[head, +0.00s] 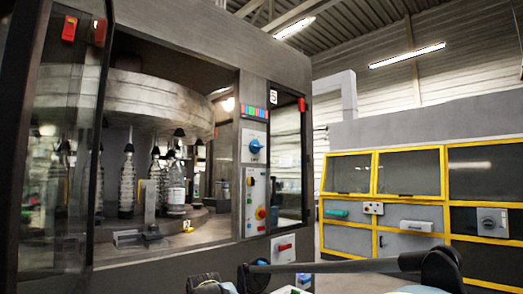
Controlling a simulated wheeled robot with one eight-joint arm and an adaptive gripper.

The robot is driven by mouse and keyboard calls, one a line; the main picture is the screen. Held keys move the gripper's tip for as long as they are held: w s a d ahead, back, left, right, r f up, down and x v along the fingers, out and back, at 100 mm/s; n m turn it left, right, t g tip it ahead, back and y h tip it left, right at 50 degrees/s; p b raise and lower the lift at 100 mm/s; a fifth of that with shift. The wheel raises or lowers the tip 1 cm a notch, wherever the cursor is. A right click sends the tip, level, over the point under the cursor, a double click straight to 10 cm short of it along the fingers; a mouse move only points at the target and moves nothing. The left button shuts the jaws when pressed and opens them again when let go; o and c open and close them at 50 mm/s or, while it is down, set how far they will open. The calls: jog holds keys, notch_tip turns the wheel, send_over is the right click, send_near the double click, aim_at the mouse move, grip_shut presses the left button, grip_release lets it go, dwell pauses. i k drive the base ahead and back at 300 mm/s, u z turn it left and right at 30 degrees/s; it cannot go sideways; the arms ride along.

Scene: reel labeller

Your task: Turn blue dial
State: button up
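The blue dial (256,147) sits on a light square plate on the upright post of the labelling machine, right of the open machine bay. Dark parts that appear to be my gripper (226,284) show at the bottom edge of the head view, below and slightly left of the dial. They are well apart from the dial and partly cut off by the frame, so I cannot tell whether the fingers are open. A dark link of my arm runs from there to the right.
Lower still is a red switch (284,247). Bottles (175,187) stand inside the bay at left. A yellow-framed cabinet (385,187) stands at right, with a grey dial (489,221).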

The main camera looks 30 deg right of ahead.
aim_at(255, 146)
jog(key=k, duration=0.75)
jog(key=z, duration=0.65)
jog(key=i, duration=0.5)
